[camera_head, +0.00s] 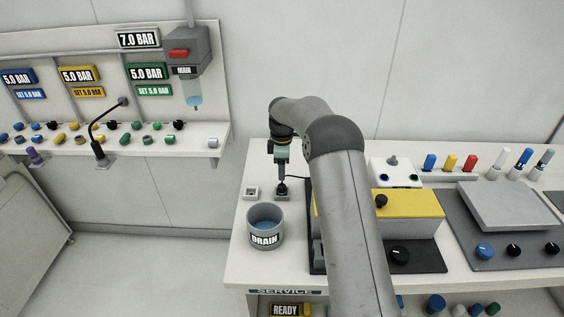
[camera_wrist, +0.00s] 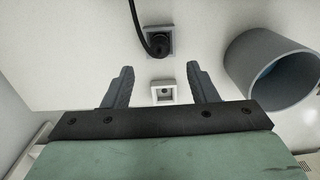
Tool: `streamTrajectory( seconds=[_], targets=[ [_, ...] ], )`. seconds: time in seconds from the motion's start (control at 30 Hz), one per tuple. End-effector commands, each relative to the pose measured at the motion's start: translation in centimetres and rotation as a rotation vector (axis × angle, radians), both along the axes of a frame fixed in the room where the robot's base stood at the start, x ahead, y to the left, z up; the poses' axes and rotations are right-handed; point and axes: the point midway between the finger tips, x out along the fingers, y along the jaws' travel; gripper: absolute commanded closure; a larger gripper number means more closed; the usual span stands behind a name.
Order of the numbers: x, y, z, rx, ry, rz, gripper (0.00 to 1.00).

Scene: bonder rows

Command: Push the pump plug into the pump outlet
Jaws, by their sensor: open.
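The black plug (camera_wrist: 158,43) with its cable stands in or on a dark grey square socket (camera_wrist: 174,29). I cannot tell how deep it sits. In the head view the plug (camera_head: 281,187) is on the service bench, below my gripper (camera_head: 282,172). My gripper (camera_wrist: 161,69) is open and empty. In the wrist view its fingers are spread, with the plug beyond their tips. A light square socket (camera_wrist: 154,94) with a dark centre shows between the fingers, with nothing in it. It also shows in the head view (camera_head: 251,193). Neither socket has a readable label.
A grey DRAIN cup (camera_head: 265,228) with blue liquid stands in front of the sockets. A yellow-topped unit (camera_head: 411,205) is to the right, partly behind my arm. A white box (camera_head: 394,170) stands behind it. The bench's left edge is close to the light socket.

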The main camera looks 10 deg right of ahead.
Motion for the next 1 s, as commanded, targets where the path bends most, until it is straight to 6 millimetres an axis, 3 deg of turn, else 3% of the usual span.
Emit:
streamTrajectory(
  seconds=[0.1, 0.43, 0.93, 0.97, 1.0],
  targets=[
    [0.0, 0.0, -2.4, 0.000, 0.001, 0.000, 0.47],
    [0.0, 0.1, -6.4, 0.000, 0.000, 0.001, 0.47],
    [0.0, 0.0, -7.5, 0.000, 0.000, 0.000, 0.47],
    [0.0, 0.0, -7.5, 0.000, 0.000, 0.000, 0.50],
    [0.0, 0.0, -7.5, 0.000, 0.000, 0.000, 0.61]
  ],
)
